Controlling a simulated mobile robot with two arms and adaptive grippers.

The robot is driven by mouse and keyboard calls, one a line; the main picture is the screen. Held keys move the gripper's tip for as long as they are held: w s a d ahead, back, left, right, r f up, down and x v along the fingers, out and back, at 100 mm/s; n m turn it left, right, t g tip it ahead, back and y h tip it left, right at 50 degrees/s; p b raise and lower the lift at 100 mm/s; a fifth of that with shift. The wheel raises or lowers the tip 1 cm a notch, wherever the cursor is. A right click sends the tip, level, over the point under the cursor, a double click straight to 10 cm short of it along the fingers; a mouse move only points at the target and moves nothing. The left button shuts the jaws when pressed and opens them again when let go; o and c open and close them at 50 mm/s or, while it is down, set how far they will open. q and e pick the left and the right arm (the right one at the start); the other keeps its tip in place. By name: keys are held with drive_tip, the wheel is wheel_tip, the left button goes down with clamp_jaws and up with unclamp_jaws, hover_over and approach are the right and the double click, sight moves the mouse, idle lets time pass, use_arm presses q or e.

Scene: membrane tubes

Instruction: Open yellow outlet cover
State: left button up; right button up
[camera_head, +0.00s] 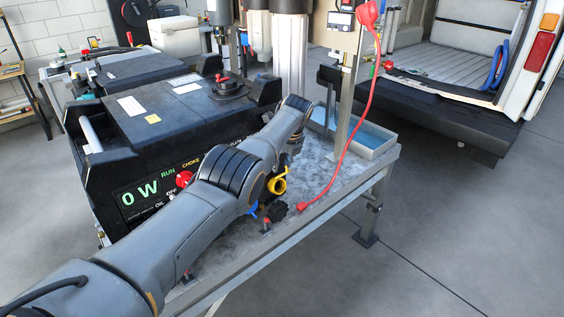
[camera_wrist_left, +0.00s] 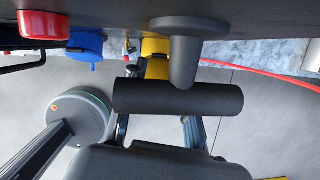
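The yellow outlet cover (camera_head: 277,185) is on the lower front of the black generator in the head view. Whether it is open or shut is unclear. It also shows in the left wrist view (camera_wrist_left: 155,56), partly behind a dark T-shaped part. A blue cover (camera_wrist_left: 86,44) is left of it. My left arm reaches across the generator's front. My left gripper (camera_head: 293,147) is mostly hidden by the arm in the head view, above the yellow cover and apart from it. Its fingers are largely hidden, so their opening is unclear. My right gripper is out of view.
The black generator (camera_head: 160,110) with a red button (camera_head: 184,179) stands on a metal table (camera_head: 330,187). A red cable (camera_head: 352,143) hangs down to the table's front edge. A shallow tray of blue liquid (camera_head: 370,140) is behind. The floor at right is clear.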

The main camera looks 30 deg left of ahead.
use_arm(q)
drive_tip(key=shift+d+r, duration=0.3)
drive_tip(key=shift+d, duration=0.05)
drive_tip(key=shift+d+r, duration=0.1)
drive_tip(key=shift+r, duration=0.2)
drive_tip(key=v, duration=1)
drive_tip(key=shift+s+a+r, duration=0.15)
drive_tip(key=shift+a+r, duration=0.05)
drive_tip(key=shift+r, duration=0.15)
